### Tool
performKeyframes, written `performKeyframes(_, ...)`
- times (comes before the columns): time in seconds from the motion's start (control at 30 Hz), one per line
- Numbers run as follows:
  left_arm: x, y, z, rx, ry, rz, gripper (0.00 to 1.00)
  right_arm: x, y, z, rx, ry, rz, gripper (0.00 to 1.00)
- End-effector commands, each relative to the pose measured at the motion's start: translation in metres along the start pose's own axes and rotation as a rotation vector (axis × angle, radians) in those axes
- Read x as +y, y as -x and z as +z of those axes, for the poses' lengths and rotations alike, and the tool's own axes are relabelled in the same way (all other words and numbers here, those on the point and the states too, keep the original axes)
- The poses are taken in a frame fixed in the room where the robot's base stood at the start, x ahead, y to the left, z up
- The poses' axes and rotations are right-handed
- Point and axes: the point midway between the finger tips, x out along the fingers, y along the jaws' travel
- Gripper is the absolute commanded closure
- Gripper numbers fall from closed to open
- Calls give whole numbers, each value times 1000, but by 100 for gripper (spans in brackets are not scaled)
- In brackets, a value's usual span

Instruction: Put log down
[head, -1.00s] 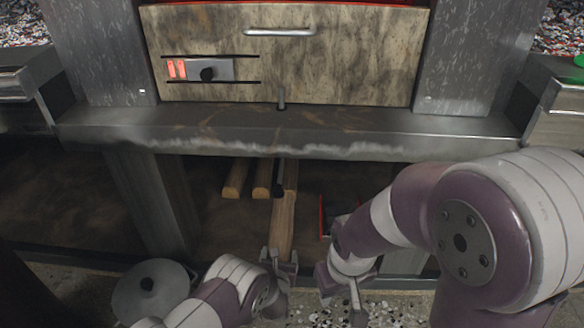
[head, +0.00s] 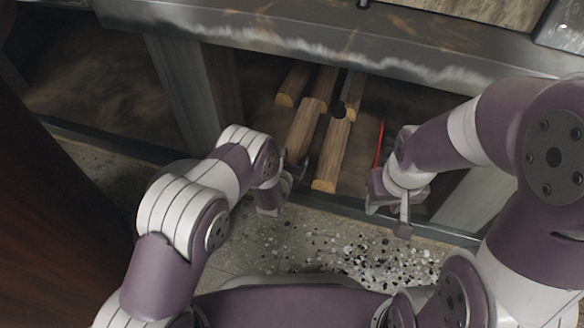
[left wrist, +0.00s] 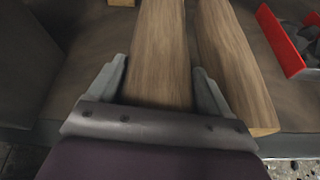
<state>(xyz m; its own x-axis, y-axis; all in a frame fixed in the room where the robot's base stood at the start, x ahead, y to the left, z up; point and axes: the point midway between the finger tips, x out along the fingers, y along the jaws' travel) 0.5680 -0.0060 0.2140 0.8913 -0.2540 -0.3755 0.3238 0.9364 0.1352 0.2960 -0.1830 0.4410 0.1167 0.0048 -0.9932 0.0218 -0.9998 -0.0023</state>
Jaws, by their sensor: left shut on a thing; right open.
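My left gripper (head: 286,182) is shut on a wooden log (head: 304,130) at the edge of the low shelf under the grill. In the left wrist view, the gripper (left wrist: 160,90) has one finger on each side of this log (left wrist: 160,45), which points away into the shelf. I cannot tell whether the log rests fully on the shelf. A second log (head: 332,158) lies close to its right, also in the left wrist view (left wrist: 232,65). My right gripper (head: 391,200) is open and empty in front of the shelf, further right.
A red-edged container (left wrist: 282,40) is right of the logs. The grill's metal ledge (head: 250,35) overhangs the shelf. Pale and dark gravel (head: 380,258) covers the floor in front.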

Motion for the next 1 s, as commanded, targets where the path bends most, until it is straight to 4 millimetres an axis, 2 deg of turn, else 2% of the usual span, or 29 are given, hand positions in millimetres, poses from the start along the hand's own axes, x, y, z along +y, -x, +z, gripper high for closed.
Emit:
performKeyframes(0.2, -5, -15, -34, -6, 0, 0, 88, 0, -34, 4, 0, 0, 0, 57)
performKeyframes(0.43, -5, -15, -33, -5, 0, 0, 88, 0, -31, 4, 0, 0, 0, 57)
performKeyframes(0.47, -5, -14, -36, 3, -1, -1, 11, 0, -31, 4, 0, 0, 0, 57)
performKeyframes(0.5, -5, -14, -36, 3, -1, -1, 0, 0, -31, 4, 0, 0, 0, 57)
performKeyframes(0.8, -5, -10, -34, 2, -1, 0, 0, 0, -27, 3, 0, 0, 0, 57)
performKeyframes(0.87, -5, -4, -32, 3, -1, -1, 0, 0, -22, 2, 0, 0, 0, 57)
performKeyframes(1.0, -4, 25, -29, 6, -1, -1, 0, 0, 0, 0, 0, 0, 0, 57)
